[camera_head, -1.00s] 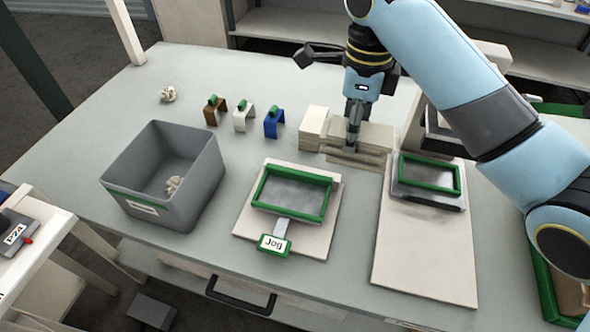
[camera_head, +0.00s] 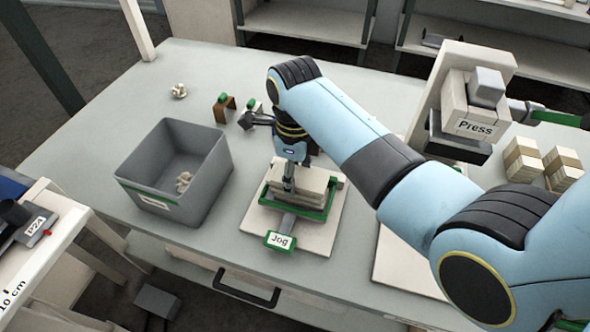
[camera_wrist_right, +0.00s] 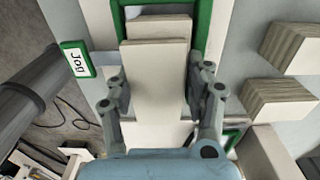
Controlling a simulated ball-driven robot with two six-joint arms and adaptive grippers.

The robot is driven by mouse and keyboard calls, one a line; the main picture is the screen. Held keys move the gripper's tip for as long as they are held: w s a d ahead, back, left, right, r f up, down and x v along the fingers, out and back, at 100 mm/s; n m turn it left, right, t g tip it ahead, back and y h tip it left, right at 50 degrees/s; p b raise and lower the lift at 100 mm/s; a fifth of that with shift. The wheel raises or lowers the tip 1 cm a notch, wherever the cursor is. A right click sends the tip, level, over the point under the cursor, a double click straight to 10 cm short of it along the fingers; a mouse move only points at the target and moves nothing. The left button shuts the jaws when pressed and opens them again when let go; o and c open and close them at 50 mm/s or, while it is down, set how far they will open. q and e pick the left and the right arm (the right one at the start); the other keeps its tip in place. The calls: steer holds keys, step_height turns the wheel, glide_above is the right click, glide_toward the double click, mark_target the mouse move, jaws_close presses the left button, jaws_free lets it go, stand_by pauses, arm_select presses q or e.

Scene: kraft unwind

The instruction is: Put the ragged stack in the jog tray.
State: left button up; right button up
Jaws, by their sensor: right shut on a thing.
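The ragged stack (camera_head: 312,181) is a pale block of sheets with uneven layers; its offset top layers show in the wrist view (camera_wrist_right: 155,75). My right gripper (camera_head: 288,186) is shut on it, with a finger on either side in the wrist view (camera_wrist_right: 157,78). The stack is over the jog tray (camera_head: 318,214), within its green rim and rising above it. I cannot tell whether it rests on the tray floor. The tray's green rim also shows in the wrist view (camera_wrist_right: 205,22), beside the "Jog" label (camera_wrist_right: 75,59). My left gripper is not in view.
A grey bin (camera_head: 146,170) with crumpled scraps stands left of the tray. The press (camera_head: 474,110) stands at the right, with banded stacks (camera_head: 522,160) beyond it. Two more paper stacks (camera_wrist_right: 290,47) show in the wrist view. My right arm hides part of the table.

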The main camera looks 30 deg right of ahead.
steer(key=o, duration=1.4)
steer(key=shift+c, duration=0.2)
step_height(320, 180, up, 12)
steer(key=b, duration=0.1)
